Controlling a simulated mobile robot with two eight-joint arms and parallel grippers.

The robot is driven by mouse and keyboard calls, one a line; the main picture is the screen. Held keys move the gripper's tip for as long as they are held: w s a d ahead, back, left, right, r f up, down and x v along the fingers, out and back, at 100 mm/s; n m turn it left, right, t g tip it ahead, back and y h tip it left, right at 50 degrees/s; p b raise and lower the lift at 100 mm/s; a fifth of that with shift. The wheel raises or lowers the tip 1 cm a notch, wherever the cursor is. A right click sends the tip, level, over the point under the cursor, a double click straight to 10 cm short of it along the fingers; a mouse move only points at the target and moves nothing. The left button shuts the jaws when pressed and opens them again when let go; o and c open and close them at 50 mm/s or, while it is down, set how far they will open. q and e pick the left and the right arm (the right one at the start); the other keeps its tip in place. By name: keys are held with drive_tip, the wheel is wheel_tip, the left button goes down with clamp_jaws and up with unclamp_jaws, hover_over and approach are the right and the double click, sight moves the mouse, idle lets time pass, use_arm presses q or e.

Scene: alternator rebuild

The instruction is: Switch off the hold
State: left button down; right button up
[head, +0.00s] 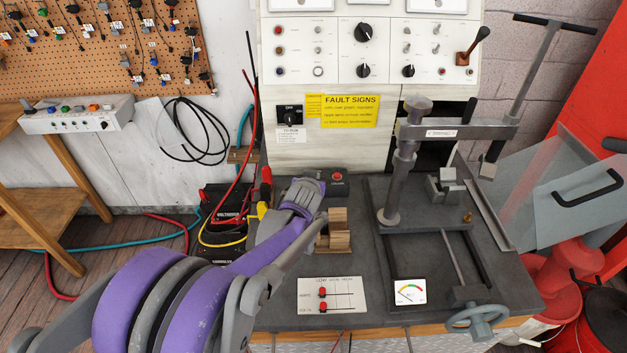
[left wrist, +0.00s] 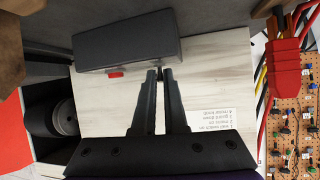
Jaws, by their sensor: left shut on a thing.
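A small dark grey box with a red button (head: 337,177) sits at the back of the bench, against the pale panel; the box (left wrist: 125,40) also shows in the left wrist view, with the button beside my fingers. My left gripper (left wrist: 159,73) is at the box's edge, its fingers nearly together on a small dark piece (left wrist: 160,72). That piece is mostly hidden between the fingertips, so I cannot tell its position. In the head view my purple left wrist hides part of the box's left side. My right gripper is out of view.
A wooden block (head: 338,230) stands just in front of the box. A red clamp handle (head: 266,175) and cables lie to its left. A grey press (head: 395,180) stands to the right. A label plate with red sliders (head: 332,295) lies on the front of the bench.

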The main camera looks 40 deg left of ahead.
use_arm(q)
drive_tip(key=shift+s+d+f+t+y+b, duration=0.15)
drive_tip(key=shift+f+t+y+b, duration=0.1)
drive_tip(key=shift+t+y+b, duration=0.4)
drive_tip(key=shift+t+y, duration=0.25)
drive_tip(key=shift+t, duration=0.2)
drive_tip(key=c, duration=1)
unclamp_jaws()
drive_tip(key=shift+f, duration=0.1)
drive_tip(key=shift+o, duration=0.2)
drive_tip(key=p+v, duration=0.1)
drive_tip(key=v, duration=1)
